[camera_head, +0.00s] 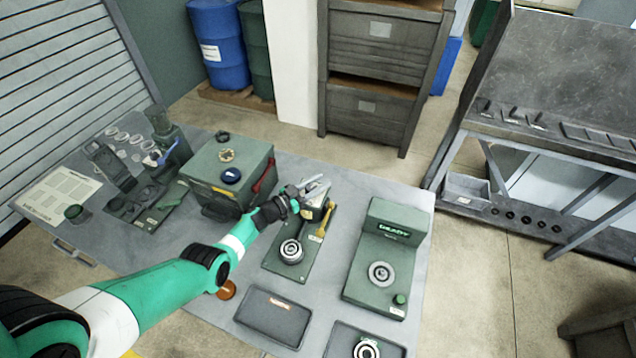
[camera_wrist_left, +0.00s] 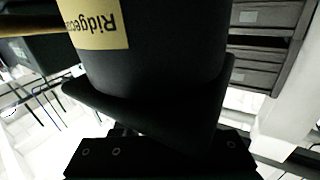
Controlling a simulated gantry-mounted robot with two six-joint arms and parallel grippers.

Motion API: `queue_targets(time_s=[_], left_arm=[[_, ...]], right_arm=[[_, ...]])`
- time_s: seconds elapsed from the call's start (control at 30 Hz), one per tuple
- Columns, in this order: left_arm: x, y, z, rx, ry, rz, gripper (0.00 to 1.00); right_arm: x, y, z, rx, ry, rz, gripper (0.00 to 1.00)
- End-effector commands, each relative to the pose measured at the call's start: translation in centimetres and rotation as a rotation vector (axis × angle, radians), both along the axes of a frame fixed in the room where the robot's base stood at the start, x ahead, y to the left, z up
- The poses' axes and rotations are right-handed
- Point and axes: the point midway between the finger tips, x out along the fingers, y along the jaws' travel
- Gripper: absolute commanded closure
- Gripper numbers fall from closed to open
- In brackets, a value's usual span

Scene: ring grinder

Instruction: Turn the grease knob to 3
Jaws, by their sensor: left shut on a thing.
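My left gripper (camera_head: 316,192) reaches over the back of the green plate (camera_head: 275,262) in the middle of the table. In the left wrist view it is shut on a wide black cylindrical body (camera_wrist_left: 160,70) with a yellow label reading "Ridgeco...". That body fills most of the view, and its far end is hidden. I cannot tell whether it is the grease knob, and no number scale is readable. A small green knob (camera_head: 400,299) sits on the front right of the green device (camera_head: 387,262). A dark blue round knob (camera_head: 231,176) sits on the green box. My right gripper is out of view.
The green box (camera_head: 222,168) with a red handle stands left of my gripper. A dark tray (camera_head: 273,317) lies in front.

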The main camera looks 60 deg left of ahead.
Motion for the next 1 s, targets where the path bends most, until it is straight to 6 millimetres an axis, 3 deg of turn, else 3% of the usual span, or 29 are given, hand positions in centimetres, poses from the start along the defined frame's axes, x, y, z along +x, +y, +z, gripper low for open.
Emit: queue_targets(time_s=[0.27,0.3,0.47,0.8,1.0], left_arm=[[0.0,0.0,0.0,-0.001,0.000,0.000,1.00],[0.0,0.0,0.0,-0.001,0.000,0.000,0.58],[0.0,0.0,0.0,-0.001,0.000,0.000,0.30],[-0.4,0.0,0.1,-0.001,0.001,0.001,0.30],[-3.7,-0.5,0.5,-0.004,0.003,0.005,0.30]], right_arm=[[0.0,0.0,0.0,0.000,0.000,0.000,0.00],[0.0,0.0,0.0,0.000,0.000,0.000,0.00],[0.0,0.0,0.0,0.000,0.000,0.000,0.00],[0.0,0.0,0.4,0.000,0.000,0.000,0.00],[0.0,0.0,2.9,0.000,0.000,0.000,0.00]])
